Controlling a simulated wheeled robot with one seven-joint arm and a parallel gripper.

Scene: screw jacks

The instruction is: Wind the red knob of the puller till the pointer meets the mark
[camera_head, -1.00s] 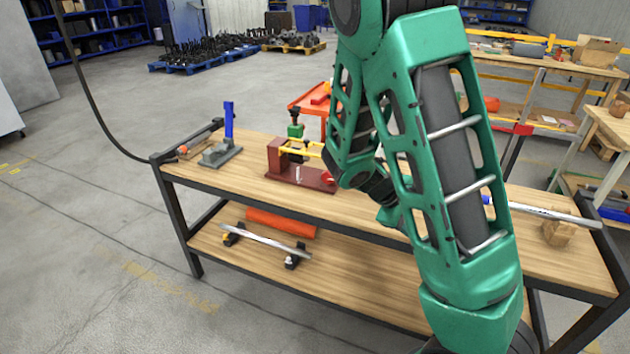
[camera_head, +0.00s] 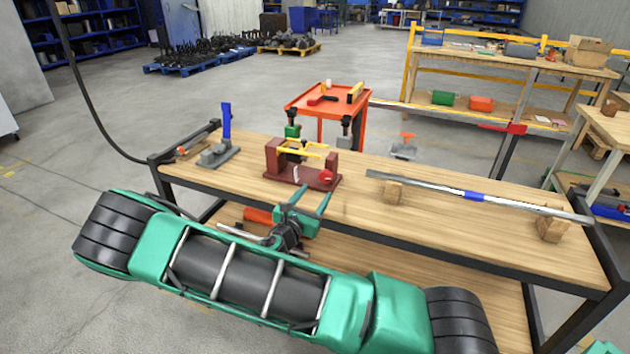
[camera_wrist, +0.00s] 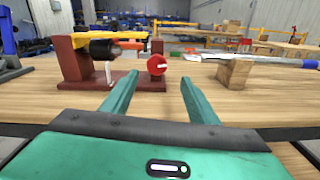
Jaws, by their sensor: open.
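The puller (camera_head: 303,165) is a dark red frame on the near side of the wooden bench top, with a yellow bar across it. Its red knob (camera_head: 326,177) faces the bench's front edge. In the wrist view the knob (camera_wrist: 157,65) is round with a pale line on its face, and a white pointer-like piece (camera_wrist: 108,74) stands to its left. I cannot make out the mark. My gripper (camera_head: 308,201) is open and empty at the bench's front edge. In the wrist view its teal fingers (camera_wrist: 155,86) point toward the knob, which shows beyond and between them, apart from both.
A blue-handled grey clamp (camera_head: 220,147) stands left of the puller. A long metal bar (camera_head: 430,188) rests on wooden blocks (camera_head: 393,192) to the right. An orange cart (camera_head: 325,105) stands behind the bench. An orange roll (camera_head: 260,215) lies on the lower shelf.

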